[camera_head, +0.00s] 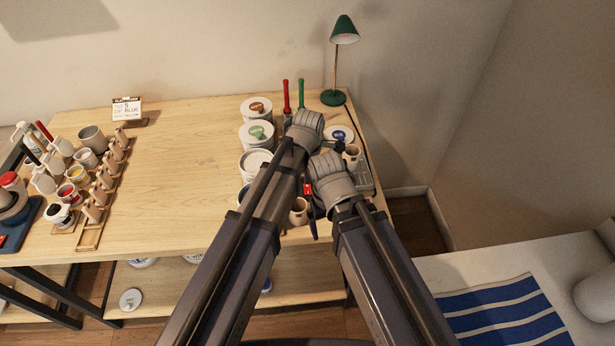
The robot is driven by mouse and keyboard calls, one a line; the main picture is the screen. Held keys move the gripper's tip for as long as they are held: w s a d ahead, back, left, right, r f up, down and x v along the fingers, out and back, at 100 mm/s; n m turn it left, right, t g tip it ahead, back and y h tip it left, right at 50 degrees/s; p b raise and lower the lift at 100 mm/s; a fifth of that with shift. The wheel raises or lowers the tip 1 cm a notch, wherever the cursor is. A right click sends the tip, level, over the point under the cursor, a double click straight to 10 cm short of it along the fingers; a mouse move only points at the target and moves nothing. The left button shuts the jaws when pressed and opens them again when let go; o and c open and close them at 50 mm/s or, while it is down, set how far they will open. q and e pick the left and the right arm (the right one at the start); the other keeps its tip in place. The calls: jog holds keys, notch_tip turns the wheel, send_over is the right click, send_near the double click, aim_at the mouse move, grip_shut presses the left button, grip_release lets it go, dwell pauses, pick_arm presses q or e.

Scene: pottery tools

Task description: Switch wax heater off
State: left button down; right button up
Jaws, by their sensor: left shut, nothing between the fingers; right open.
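The wax heater seems to be the grey boxy unit (363,176) at the right end of the wooden table, mostly hidden behind my arms. A small red patch (307,189), perhaps its switch, shows between my two arms; I cannot tell its position. My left gripper (308,130) is shut and empty over the right part of the table, near the white tubs. My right gripper (332,178) is open, lower and a little to the right, over the heater area. The fingertips of both are largely hidden, so contact cannot be told.
White lidded tubs (256,107), a red and a green handled tool (286,97), and a green lamp (344,30) stand around my grippers. Mugs, jars and a wooden rack (106,190) fill the table's left end. The table's middle (180,180) is clear.

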aim_at(307, 186)
pick_arm(q)
jog(key=shift+w+f+b, duration=0.2)
jog(key=shift+f+b, duration=0.5)
jog(key=shift+f, duration=0.55)
pick_arm(e)
jog(key=shift+f, duration=1.2)
pick_arm(q)
jog(key=shift+f+b, duration=0.3)
jog(key=shift+b, duration=0.1)
jog(key=shift+s+r, duration=0.15)
jog(key=shift+r, duration=0.05)
jog(key=shift+f, duration=0.1)
pick_arm(e)
jog(key=shift+s+f, duration=0.15)
jog(key=shift+f, duration=0.1)
pick_arm(q)
jog(key=shift+s, duration=0.1)
